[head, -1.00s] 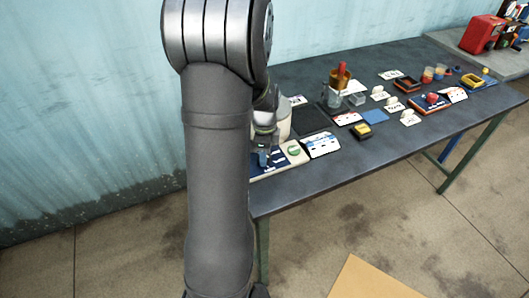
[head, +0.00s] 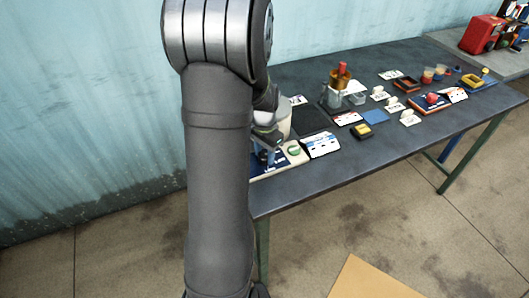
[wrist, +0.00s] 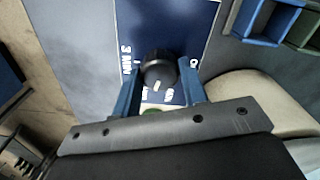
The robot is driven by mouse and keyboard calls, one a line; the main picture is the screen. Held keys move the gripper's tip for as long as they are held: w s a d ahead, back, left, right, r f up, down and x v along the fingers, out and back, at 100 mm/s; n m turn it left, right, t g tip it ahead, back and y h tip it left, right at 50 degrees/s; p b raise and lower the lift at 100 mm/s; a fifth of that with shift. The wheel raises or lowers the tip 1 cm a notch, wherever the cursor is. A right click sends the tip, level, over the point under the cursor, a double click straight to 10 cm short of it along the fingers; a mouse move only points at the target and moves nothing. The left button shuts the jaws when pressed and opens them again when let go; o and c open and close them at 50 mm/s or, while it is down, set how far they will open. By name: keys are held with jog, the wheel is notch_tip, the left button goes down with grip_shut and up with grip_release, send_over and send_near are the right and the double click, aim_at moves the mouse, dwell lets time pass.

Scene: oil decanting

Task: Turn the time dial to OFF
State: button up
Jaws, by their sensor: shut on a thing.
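The time dial (wrist: 158,70) is a round black knob on a dark blue panel (wrist: 165,22) in the wrist view. A white mark on it points down the picture, toward my gripper's body. My gripper (wrist: 159,73) is shut on the dial, one blue finger on each side. White "3 MIN" lettering stands left of the dial. A white label starting with "O" is at the right, partly hidden by the finger. More white marks show below the dial. In the head view my gripper (head: 265,156) is over the panel (head: 268,172), and the dial is hidden.
A pale round vessel stands close behind my gripper. A green round part (head: 294,150) and a white label card (head: 321,145) sit to its right. A beaker stand (head: 338,95), a yellow box (head: 361,131) and several cards are farther along the dark table (head: 330,178).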

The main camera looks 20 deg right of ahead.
aim_at(264, 154)
jog(key=n, duration=0.4)
jog(key=shift+n, duration=0.3)
jog(key=n, duration=1)
jog(key=shift+n, duration=0.4)
jog(key=n, duration=0.5)
jog(key=o, duration=1)
notch_tip(264, 154, up, 18)
jog(key=shift+f, duration=0.25)
jog(key=shift+f, duration=0.1)
